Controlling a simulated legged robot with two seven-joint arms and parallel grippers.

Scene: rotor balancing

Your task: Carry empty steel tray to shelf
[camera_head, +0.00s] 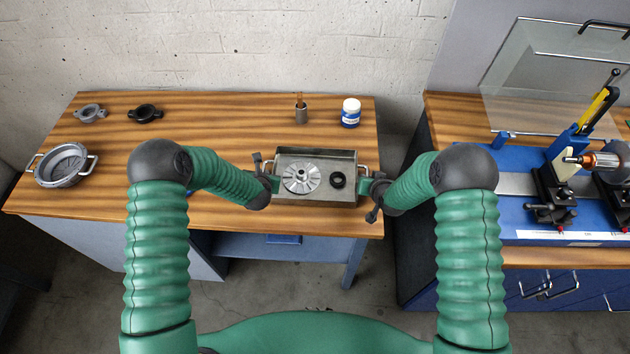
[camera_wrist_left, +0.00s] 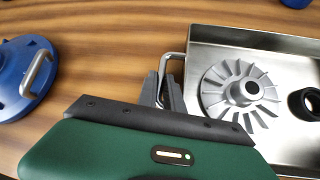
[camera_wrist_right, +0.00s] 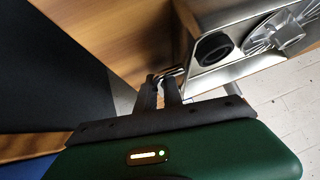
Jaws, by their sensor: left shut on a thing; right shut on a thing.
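The steel tray (camera_head: 315,200) is at the right front of the wooden table, level between my two grippers. It is not empty: a finned metal impeller (camera_head: 301,178) and a black ring (camera_head: 338,181) lie in it. My left gripper (camera_head: 268,183) is shut on the tray's left handle, and its fingers (camera_wrist_left: 163,92) straddle that handle in the left wrist view. My right gripper (camera_head: 368,187) is shut on the right handle, as the right wrist view shows at its fingers (camera_wrist_right: 160,92). I cannot tell whether the tray's bottom touches the table.
A blue handled disc (camera_wrist_left: 22,75) lies left of the tray. A bench with a blue machine (camera_head: 530,190) stands right, across a gap.

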